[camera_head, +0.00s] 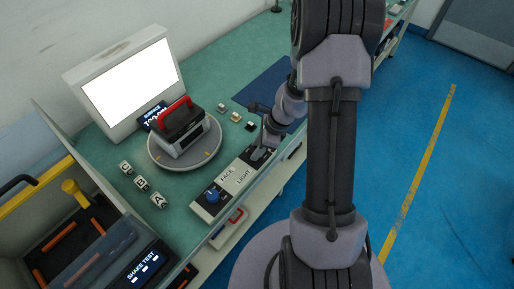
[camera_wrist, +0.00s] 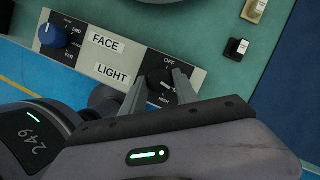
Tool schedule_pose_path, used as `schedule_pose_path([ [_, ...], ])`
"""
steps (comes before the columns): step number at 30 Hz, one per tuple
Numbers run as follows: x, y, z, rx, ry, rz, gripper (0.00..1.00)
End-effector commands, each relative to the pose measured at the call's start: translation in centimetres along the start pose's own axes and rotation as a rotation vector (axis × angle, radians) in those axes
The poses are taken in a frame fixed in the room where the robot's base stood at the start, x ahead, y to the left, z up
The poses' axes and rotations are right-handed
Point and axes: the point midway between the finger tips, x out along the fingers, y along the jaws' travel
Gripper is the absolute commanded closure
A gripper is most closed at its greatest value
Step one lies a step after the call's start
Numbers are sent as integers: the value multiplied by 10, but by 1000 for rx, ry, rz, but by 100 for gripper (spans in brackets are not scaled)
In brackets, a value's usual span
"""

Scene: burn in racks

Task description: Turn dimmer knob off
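The dimmer knob (camera_wrist: 160,82) is a dark round knob on the control panel (camera_wrist: 205,78), beside the LIGHT label, with an OFF mark above it. My gripper (camera_wrist: 160,76) is over the panel, its two fingers apart, one on each side of the knob. Whether the fingers touch the knob is not clear, and the housing hides its lower part. In the head view my gripper (camera_head: 262,150) is at the panel's far end. The light panel (camera_head: 130,85) on the bench glows bright white.
A blue knob (camera_wrist: 47,35) sits by the FACE label at the panel's other end. A round turntable (camera_head: 185,158) bears a device with a red handle (camera_head: 174,112). Small switches (camera_head: 235,117) and lettered cubes (camera_head: 142,184) are on the green bench.

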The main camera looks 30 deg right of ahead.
Motion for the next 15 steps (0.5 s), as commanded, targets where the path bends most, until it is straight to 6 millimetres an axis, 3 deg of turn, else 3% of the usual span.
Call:
schedule_pose_path([
  [1, 0, 0, 0, 0, 0, 0, 76],
  [5, 0, 0, 0, 0, 0, 0, 100],
  [15, -1, 0, 0, -46, 0, 20, 100],
])
